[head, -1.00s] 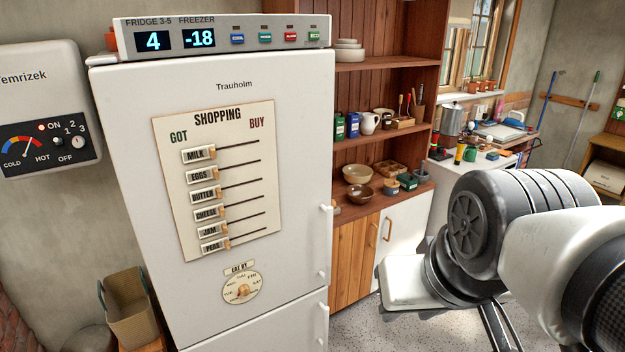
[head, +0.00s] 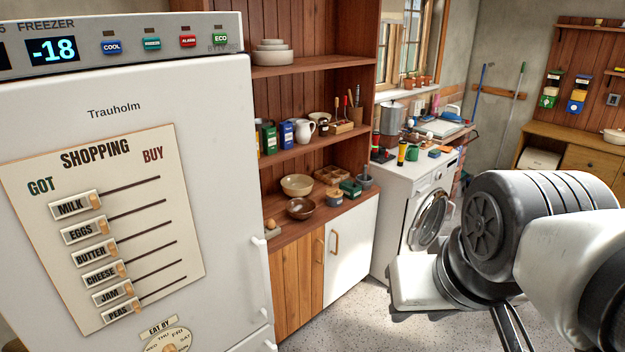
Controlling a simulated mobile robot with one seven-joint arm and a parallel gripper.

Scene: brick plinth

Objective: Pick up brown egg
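My arm fills the lower right. Its white end part shows above the floor, in front of the washing machine, well apart from the counter. I cannot make out the fingertips or whether my gripper is open or shut.
A closed white fridge (head: 215,160) with a shopping board (head: 105,225) takes up the left. The wooden dresser (head: 297,285) stands beside it, then a washing machine (head: 430,215). A wooden sideboard (head: 590,160) stands far right. Speckled floor (head: 350,325) is free ahead.

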